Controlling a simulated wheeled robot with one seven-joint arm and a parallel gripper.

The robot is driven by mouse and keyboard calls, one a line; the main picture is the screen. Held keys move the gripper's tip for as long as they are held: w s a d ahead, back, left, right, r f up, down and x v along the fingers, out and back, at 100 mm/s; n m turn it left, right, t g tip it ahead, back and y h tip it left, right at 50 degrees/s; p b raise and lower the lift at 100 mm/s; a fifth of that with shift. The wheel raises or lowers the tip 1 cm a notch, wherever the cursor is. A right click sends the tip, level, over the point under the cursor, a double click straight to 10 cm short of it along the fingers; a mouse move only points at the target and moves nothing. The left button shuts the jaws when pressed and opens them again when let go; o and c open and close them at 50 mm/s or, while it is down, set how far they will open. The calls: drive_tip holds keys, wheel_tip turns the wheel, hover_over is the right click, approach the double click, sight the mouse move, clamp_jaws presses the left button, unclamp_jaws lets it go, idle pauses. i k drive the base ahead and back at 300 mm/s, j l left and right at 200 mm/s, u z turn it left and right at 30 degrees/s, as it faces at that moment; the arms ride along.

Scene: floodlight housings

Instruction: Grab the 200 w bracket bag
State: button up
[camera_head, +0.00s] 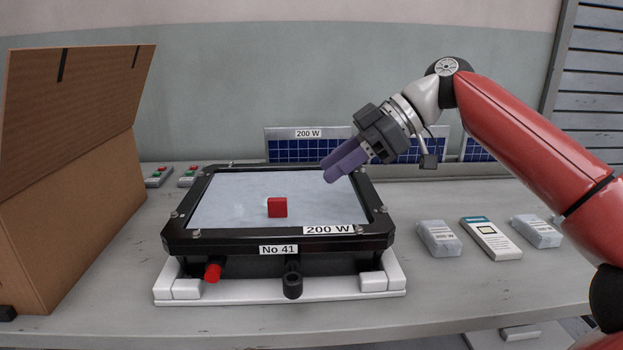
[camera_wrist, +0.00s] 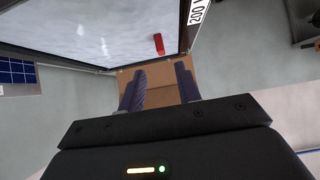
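Two clear grey plastic bags lie on the bench right of the floodlight: a left bag (camera_head: 438,238) and a right bag (camera_head: 537,231). Each has a small label; the print is too small to read surely, so I cannot tell which is the 200 W bracket bag. Between them lies a flat white packet (camera_head: 490,238) with a blue top edge. My gripper (camera_head: 335,168) has purple fingers and hangs above the right part of the floodlight, well left of the bags. In the wrist view its fingers (camera_wrist: 160,74) are apart with nothing between them. No bag shows there.
The floodlight housing (camera_head: 192,240), labelled 200 W and No 41, sits on a white stand with a red block (camera_head: 278,207) on its glass. An open cardboard box (camera_head: 92,215) stands left. Blue solar panels (camera_head: 295,150) line the back.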

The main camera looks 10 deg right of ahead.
sight(441, 243)
drive_tip(key=k, duration=1)
